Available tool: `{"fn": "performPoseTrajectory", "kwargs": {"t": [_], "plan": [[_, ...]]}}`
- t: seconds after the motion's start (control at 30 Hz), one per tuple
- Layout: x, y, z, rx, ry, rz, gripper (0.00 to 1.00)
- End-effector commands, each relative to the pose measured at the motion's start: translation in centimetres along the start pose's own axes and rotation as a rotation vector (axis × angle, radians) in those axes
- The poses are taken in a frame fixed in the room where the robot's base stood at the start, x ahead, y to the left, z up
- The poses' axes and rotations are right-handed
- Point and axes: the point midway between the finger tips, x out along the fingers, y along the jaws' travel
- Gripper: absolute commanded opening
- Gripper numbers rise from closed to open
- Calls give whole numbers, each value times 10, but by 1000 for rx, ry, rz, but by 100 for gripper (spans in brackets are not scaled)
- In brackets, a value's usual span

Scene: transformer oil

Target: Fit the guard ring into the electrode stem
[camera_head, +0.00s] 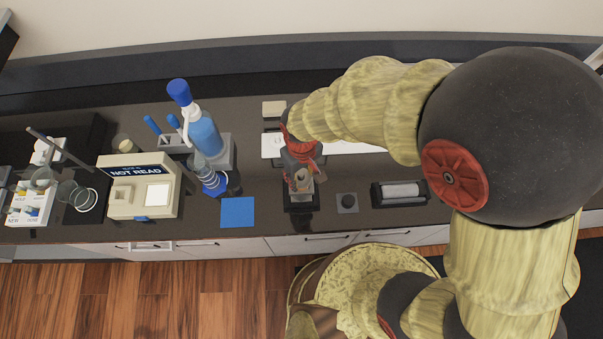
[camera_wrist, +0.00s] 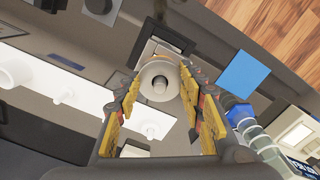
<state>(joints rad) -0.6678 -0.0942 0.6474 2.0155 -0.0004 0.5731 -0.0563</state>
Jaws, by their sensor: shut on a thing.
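My gripper (camera_head: 303,182) is over a dark stand (camera_head: 301,208) near the counter's front edge. In the wrist view, the two yellow-and-grey fingers of my gripper (camera_wrist: 162,84) close on a pale round ring, which I take as the guard ring (camera_wrist: 147,74). A small grey round end, which looks like the electrode stem (camera_wrist: 160,86), shows in the ring's middle. I cannot tell whether the ring is seated on it or only lined up over it. My fingers hide much of the contact in the head view.
To the left are a blue mat (camera_head: 237,212), a blue bottle (camera_head: 205,133) and a beige device (camera_head: 140,186) reading "NOT READ". To the right are a grey square plate (camera_head: 347,203) and a black tray with a pale roll (camera_head: 400,193). White items lie behind my gripper.

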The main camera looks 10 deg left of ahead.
Motion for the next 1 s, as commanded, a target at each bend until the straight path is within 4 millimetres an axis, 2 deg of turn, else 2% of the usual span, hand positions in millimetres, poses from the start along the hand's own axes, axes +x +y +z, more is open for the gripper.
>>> {"fn": "performPoseTrajectory", "kwargs": {"t": [0.17, 0.2, 0.53, 0.87, 1.0], "plan": [[5, 0, 0, 0, 1, 0, 9], [4, 0, 0, 0, 1, 0, 40], [4, 0, 0, 0, 1, 0, 59], [2, 0, 0, 0, 0, 0, 60], [-10, 0, -2, 0, 5, 0, 60]]}}
